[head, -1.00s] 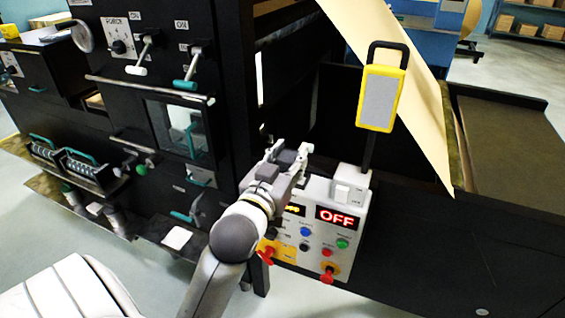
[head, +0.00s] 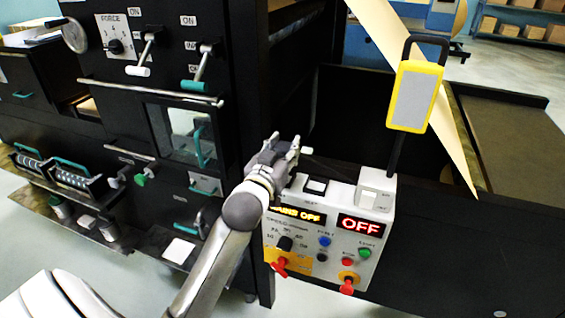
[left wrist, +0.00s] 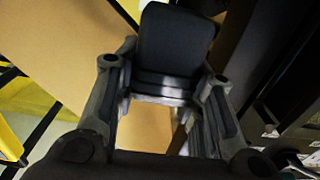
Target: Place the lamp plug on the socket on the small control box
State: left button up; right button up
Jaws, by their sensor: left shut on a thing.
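The small control box (head: 330,225) has red OFF displays, knobs and buttons on its front. On its top is a dark square socket (head: 315,187), uncovered in the head view. My left gripper (head: 284,149) is behind and above the box's left end, apart from the socket. In the left wrist view it is shut on a dark block-shaped plug (left wrist: 175,45), held between both fingers. In the head view the plug is hard to make out among the dark gripper parts. My right gripper is not in view.
A lamp with a yellow-framed panel (head: 415,95) stands on a dark post at the box's right end, beside a white switch (head: 375,192). A sheet of kraft paper (head: 450,125) slants down behind it. A black machine with levers (head: 145,60) stands at left.

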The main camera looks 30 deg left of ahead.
aim_at(283, 154)
pick_arm(q)
jog(key=f, duration=0.1)
jog(key=w+a+f, duration=0.1)
jog(key=w+f, duration=0.1)
jog(key=shift+a+f, duration=0.1)
jog(key=shift+a, duration=0.2)
jog(key=shift+w+a+f, duration=0.25)
jog(key=shift+w+f, duration=0.05)
jog(key=shift+f, duration=0.15)
notch_tip(283, 154, down, 2)
jog(key=shift+f+p, duration=0.15)
jog(key=shift+p, duration=0.3)
jog(key=shift+f, duration=0.4)
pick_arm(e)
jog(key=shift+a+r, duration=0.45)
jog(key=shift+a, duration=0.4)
pick_arm(q)
jog(key=shift+f, duration=0.15)
jog(key=o, duration=1)
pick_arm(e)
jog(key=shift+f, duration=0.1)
pick_arm(q)
jog(key=shift+o, duration=0.2)
